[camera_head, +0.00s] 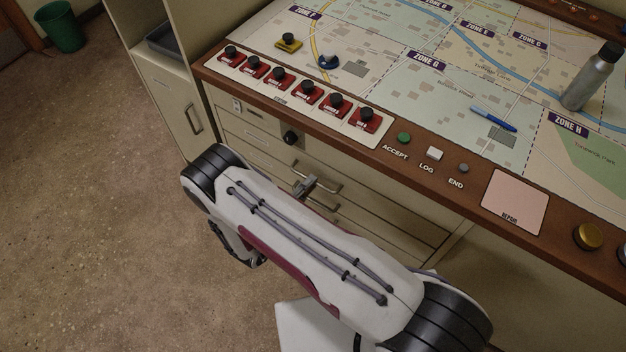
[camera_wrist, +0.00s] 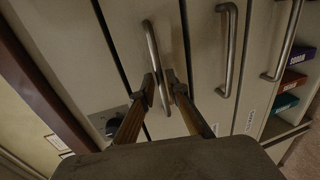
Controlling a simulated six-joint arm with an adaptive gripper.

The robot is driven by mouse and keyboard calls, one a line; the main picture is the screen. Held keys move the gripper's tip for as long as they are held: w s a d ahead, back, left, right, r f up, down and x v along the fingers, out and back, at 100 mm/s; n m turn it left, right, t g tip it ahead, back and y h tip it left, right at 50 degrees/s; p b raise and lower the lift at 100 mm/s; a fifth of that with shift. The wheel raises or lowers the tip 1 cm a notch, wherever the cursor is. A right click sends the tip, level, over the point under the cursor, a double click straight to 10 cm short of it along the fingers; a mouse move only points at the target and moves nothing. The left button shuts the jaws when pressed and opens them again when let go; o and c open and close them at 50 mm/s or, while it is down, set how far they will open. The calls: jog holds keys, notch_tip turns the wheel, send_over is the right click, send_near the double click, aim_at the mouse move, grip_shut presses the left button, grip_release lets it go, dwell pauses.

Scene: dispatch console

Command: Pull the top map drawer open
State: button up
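The top map drawer (camera_head: 262,150) is a beige front below the console's wooden edge, and it looks closed. Its metal bar handle (camera_wrist: 152,50) runs lengthwise in the wrist view. My gripper (camera_wrist: 163,88) has one finger on each side of this handle, close against it near one end. In the head view my gripper (camera_head: 305,186) shows at the handle, partly hidden behind my arm.
A black knob (camera_head: 291,138) sticks out near the drawer. Lower drawers have similar handles (camera_wrist: 227,50). Above are red switches (camera_head: 305,93), a map with a bottle (camera_head: 592,78) and blue pen (camera_head: 493,119). Open floor (camera_head: 95,200) lies to the left.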

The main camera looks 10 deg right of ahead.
jog(key=shift+x, duration=1.25)
grip_shut()
jog(key=f+v, duration=0.2)
jog(key=v, duration=1)
jog(key=f+v, duration=0.3)
jog(key=v, duration=1)
jog(key=shift+v, duration=0.8)
jog(key=shift+f, duration=0.3)
grip_release()
